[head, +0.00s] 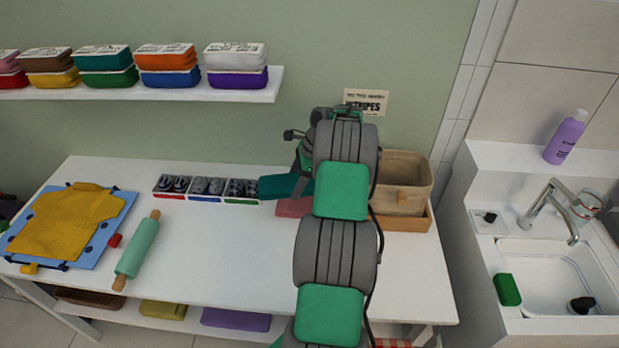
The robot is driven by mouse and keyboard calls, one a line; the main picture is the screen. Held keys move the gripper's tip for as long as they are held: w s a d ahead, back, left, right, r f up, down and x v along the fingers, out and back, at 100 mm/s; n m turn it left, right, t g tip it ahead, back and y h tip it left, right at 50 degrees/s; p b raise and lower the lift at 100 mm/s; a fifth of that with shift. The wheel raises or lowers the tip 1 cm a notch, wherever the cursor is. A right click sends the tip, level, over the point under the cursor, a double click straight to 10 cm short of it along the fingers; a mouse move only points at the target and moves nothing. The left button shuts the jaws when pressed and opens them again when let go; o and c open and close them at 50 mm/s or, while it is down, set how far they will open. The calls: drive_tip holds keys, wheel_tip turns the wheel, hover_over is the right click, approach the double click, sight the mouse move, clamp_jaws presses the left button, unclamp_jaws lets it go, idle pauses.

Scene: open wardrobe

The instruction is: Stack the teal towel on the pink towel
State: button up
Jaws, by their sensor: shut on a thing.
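The teal towel (276,187) is at the back middle of the white table, and its left part shows beside my arm. The pink towel (293,207) lies on the table just below it in the picture, mostly hidden by my arm. My gripper (304,178) is shut on the teal towel, holding it at or slightly above the pink towel; I cannot tell whether the two touch. My arm hides the fingertips and the right parts of both towels.
A box with dark rolled items (207,188) stands left of the towels. A rolling pin (138,250) and a yellow shirt (66,220) on a blue board lie left. The table's front middle is clear.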

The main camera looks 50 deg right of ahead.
drive_tip(key=m, duration=0.2)
hover_over(304, 203)
drive_tip(key=s, duration=0.1)
drive_tip(key=shift+s+d+f+t+h, duration=0.1)
drive_tip(key=shift+d+f+t+h, duration=0.3)
drive_tip(key=shift+f, duration=0.2)
drive_tip(key=shift+s+d+f+m, duration=0.1)
drive_tip(key=shift+d+f+m, duration=0.1)
drive_tip(key=shift+m, duration=0.1)
wheel_tip(304, 203, down, 7)
drive_tip(key=b, duration=0.6)
drive_tip(key=shift+a+b, duration=0.1)
drive_tip(key=shift+b, duration=0.2)
drive_tip(key=shift+f, duration=0.3)
drive_tip(key=o, duration=1.1)
drive_tip(key=shift+c, duration=0.2)
drive_tip(key=shift+c, duration=0.5)
